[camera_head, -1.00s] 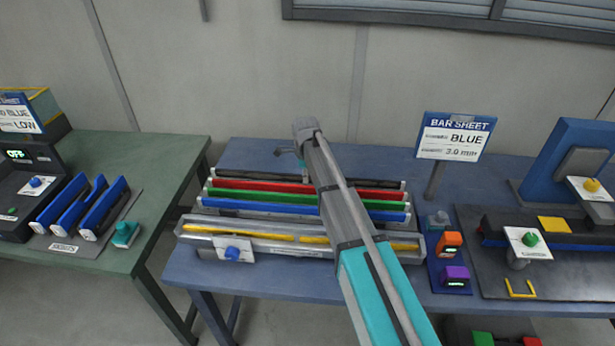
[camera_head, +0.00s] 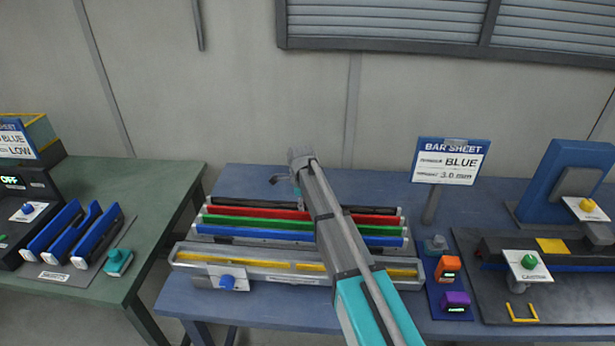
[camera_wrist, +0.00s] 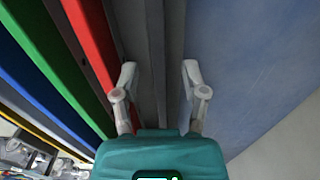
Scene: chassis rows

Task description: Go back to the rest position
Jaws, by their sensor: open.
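My gripper (camera_wrist: 160,85) is open and empty in the wrist view, with its two pale fingers spread over the black bar and the bare blue tabletop. In the head view my gripper (camera_head: 285,181) is at the end of my arm, above the back of the rack of coloured bars; the arm partly hides the rack. The bars run in rows: a black bar (camera_head: 243,202), a red bar (camera_head: 250,212), a green bar (camera_head: 250,223) and a blue bar (camera_head: 250,234). The fingers touch no bar that I can make out.
A grey fixture (camera_head: 197,257) with yellow strips and a blue knob lies in front of the rack. A sign reading BLUE, 3.0 mm (camera_head: 452,162) stands at right, beside a machine (camera_head: 565,185). A green table (camera_head: 165,185) with blue parts is at left.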

